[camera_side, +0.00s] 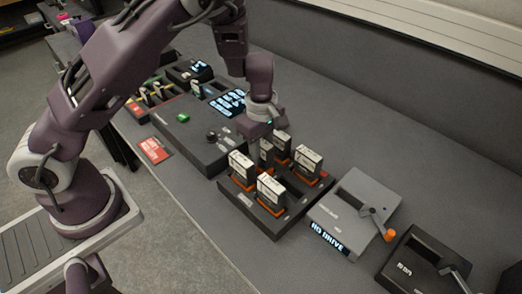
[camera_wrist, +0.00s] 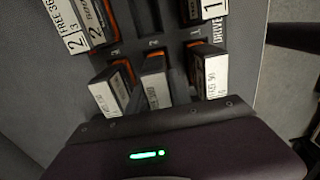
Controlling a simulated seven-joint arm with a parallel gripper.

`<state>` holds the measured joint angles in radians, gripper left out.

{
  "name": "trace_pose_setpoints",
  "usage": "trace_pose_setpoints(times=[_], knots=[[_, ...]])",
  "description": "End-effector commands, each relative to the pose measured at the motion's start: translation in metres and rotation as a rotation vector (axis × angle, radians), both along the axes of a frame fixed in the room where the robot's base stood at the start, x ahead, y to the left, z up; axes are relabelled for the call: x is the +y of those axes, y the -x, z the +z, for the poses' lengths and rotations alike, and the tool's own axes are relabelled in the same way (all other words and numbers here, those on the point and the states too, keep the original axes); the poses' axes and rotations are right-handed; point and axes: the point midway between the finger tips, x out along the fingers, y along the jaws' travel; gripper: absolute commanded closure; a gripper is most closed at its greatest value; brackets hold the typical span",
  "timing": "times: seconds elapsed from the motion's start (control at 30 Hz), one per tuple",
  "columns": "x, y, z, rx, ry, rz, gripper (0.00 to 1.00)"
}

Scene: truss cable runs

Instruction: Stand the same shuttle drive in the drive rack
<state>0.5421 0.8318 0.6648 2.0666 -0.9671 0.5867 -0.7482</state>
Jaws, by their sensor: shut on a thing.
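The drive rack (camera_side: 245,200) is a dark tray on the bench, holding several upright drives with white labels and orange bases. My gripper (camera_side: 265,140) points down over the rack's far left part, shut on a shuttle drive (camera_side: 265,153) that is partly hidden behind a nearer drive (camera_side: 241,167). In the wrist view the held drive (camera_wrist: 156,85) seems to be the middle one, between two neighbours (camera_wrist: 112,90) and (camera_wrist: 207,75). It looks roughly upright, low at the rack. I cannot tell whether its base is seated. My fingertips are hidden.
Other drives stand close by (camera_side: 271,190), (camera_side: 307,163), (camera_side: 281,145). A grey dock (camera_side: 350,205) with an orange-knobbed lever and a dark box (camera_side: 425,265) lie to the right. A dark console (camera_side: 195,135) and a red card (camera_side: 154,151) are left.

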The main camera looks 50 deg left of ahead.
Motion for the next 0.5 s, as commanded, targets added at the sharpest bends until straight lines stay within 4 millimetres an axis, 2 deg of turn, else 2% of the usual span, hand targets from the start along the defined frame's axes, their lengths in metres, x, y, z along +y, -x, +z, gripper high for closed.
trace_pose_setpoints(times=[0.5], knots=[[0.0004,0.0001,-0.0085,0.000,0.000,0.001,1.00]])
